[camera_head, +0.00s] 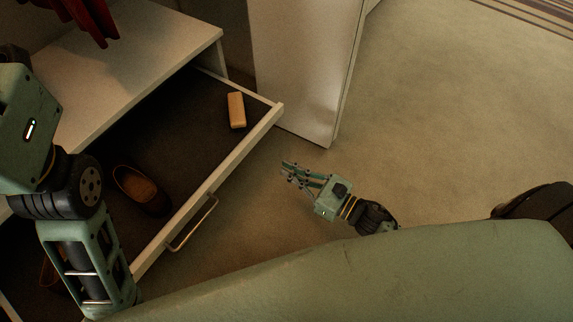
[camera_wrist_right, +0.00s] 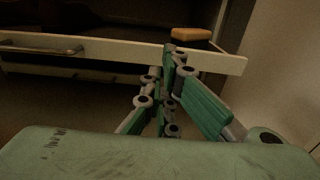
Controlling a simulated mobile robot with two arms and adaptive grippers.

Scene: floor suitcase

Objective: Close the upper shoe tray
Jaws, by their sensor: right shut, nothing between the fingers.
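The shoe tray (camera_head: 236,155) is pulled out of the white cabinet, with a dark bottom and a pale front rail. A metal bar handle (camera_head: 193,224) is on its front; tray front (camera_wrist_right: 110,48) and handle (camera_wrist_right: 40,48) also show in the right wrist view. A brown shoe (camera_head: 142,190) and a tan block, perhaps a brush (camera_head: 236,110), lie in the tray. My right gripper (camera_head: 288,171) is shut and empty, in front of the rail near its right end. In the wrist view its fingertips (camera_wrist_right: 172,56) overlap the rail; contact is unclear. My left arm covers the tray's left part; its gripper is out of view.
A white cabinet door or panel (camera_head: 302,65) stands just beyond the tray's right corner. A white shelf top (camera_head: 140,60) is above the tray, with red cloth (camera_head: 88,18) hanging over it. Open carpet (camera_head: 450,110) lies to the right.

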